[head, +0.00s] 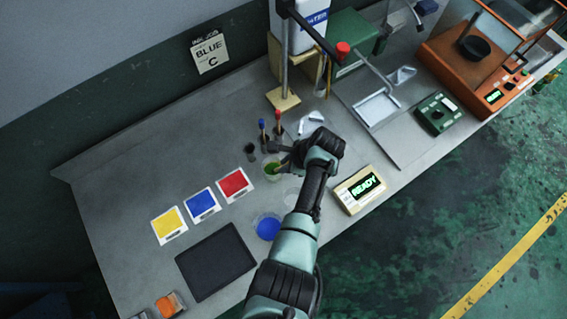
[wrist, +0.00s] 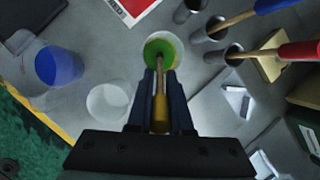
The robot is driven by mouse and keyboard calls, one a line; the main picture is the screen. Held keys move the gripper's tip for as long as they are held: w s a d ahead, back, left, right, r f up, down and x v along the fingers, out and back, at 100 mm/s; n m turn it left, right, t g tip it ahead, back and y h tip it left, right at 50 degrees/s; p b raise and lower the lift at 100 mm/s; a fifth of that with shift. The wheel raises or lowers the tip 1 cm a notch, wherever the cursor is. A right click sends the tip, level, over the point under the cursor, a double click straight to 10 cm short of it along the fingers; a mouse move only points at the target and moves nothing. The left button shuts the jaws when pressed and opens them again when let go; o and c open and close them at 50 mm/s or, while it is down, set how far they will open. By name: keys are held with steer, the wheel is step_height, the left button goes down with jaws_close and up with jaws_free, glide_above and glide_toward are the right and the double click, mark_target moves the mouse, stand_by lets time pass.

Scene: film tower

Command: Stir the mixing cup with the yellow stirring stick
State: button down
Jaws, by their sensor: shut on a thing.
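In the wrist view my gripper (wrist: 160,85) is shut on the yellow stirring stick (wrist: 160,115). The stick runs forward between the fingers, and its far end is over or in the mixing cup (wrist: 174,48). That cup is clear with green contents. In the head view the mixing cup (head: 272,170) stands just left of my gripper (head: 290,160). The fingers cover part of the near side of the cup in the wrist view. I cannot tell how deep the stick's end sits in the green contents.
A cup with blue contents (head: 267,227) and an empty clear cup (wrist: 108,102) stand nearby. Dark holders with blue-handled (wrist: 270,6) and red-handled (wrist: 300,50) sticks are close by on the right. Yellow, blue and red cards (head: 233,184) lie left. A READY display (head: 360,189) sits right.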

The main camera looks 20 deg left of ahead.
steer(key=p+v, duration=0.5)
steer(key=shift+r, duration=0.1)
steer(key=v, duration=0.4)
stand_by(0.6)
stand_by(0.7)
steer(key=shift+r, duration=2.5)
